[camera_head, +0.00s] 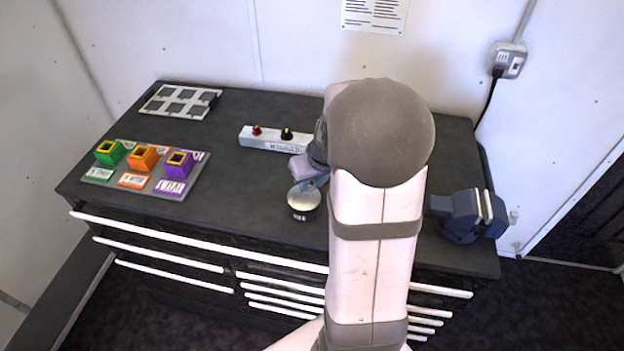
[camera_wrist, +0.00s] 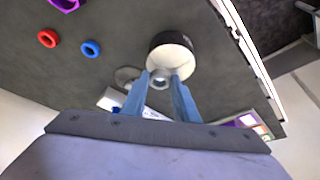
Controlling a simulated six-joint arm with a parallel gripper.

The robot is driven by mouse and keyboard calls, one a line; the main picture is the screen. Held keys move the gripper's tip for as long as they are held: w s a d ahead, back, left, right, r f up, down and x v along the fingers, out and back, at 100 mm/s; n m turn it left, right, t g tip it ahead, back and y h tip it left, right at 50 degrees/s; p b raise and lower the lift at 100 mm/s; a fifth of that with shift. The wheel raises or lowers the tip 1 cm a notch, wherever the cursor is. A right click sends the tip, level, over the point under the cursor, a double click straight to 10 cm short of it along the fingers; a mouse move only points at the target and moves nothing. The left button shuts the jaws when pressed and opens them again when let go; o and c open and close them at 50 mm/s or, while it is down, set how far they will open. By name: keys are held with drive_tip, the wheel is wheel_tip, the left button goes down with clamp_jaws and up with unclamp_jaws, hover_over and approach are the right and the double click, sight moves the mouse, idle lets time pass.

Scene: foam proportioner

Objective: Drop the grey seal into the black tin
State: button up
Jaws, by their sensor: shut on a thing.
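The black tin (camera_head: 304,212) stands open and upright on the dark bench top, with a cream inside. It also shows in the wrist view (camera_wrist: 158,42). My gripper (camera_wrist: 162,80) is shut on the small grey seal (camera_wrist: 160,79), a ring-like piece pinched between the blue fingertips. In the wrist view the seal overlaps the near part of the tin's opening; its height above the rim is hard to tell. In the head view my gripper (camera_head: 318,182) is just above the tin's upper right side, and the seal cannot be made out.
A white block with red and black knobs (camera_head: 272,139) lies behind the tin. Coloured boxes (camera_head: 143,157) and a grey rack (camera_head: 180,102) are left; a vise (camera_head: 463,214) is right. The wrist view shows a red ring (camera_wrist: 48,38) and a blue ring (camera_wrist: 91,48).

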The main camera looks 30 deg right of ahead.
drive_tip(key=shift+f+b, duration=0.7)
drive_tip(key=shift+f, duration=0.6)
drive_tip(key=o, duration=1.1)
drive_tip(key=shift+r, duration=0.15)
drive_tip(key=b+v, duration=0.1)
drive_tip(key=v, duration=0.6)
drive_tip(key=shift+s, duration=0.1)
